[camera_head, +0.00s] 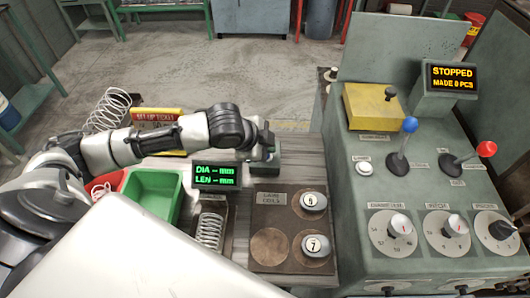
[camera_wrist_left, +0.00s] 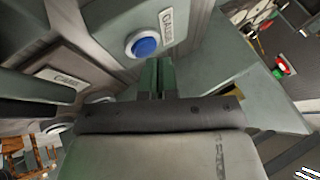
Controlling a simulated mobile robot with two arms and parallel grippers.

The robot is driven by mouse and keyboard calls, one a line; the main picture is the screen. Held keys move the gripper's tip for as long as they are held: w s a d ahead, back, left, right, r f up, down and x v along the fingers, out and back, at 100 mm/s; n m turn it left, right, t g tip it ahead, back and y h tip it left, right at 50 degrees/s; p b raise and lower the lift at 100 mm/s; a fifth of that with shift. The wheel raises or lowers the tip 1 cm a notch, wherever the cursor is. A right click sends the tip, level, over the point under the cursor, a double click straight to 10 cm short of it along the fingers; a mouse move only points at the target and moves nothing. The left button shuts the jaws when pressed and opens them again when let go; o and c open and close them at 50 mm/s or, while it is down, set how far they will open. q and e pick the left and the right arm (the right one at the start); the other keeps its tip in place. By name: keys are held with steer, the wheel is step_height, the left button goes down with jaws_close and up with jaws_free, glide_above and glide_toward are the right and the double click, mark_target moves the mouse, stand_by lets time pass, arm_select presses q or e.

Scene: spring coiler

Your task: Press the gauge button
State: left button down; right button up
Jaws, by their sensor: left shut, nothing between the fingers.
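The gauge button (camera_wrist_left: 145,43) is blue in a pale ring on a grey-green housing in the left wrist view. A small white label (camera_wrist_left: 167,19) stands beside it. My left gripper (camera_wrist_left: 157,66) is shut and empty, its fingertips just below and right of the button in that view, seemingly apart from it. In the head view my left gripper (camera_head: 266,142) is over the grey-green gauge housing (camera_head: 267,167), and the button is hidden there. The gauge display (camera_head: 216,176) reads DIA and LEN with dashes. My right gripper is not in view.
A green bin (camera_head: 154,190) and a coil spring (camera_head: 209,231) are near the display. A brown board (camera_head: 268,212) with round numbered pieces lies in front. The machine console (camera_head: 420,200) with blue and red levers stands right; its screen (camera_head: 452,77) reads STOPPED.

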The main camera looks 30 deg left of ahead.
arm_select(q)
steer(key=shift+f, duration=0.4)
stand_by(0.8)
steer(key=shift+r+p, duration=0.8)
steer(key=shift+p, duration=0.35)
step_height(320, 180, up, 5)
steer(key=p, duration=0.6)
steer(key=shift+r, duration=0.1)
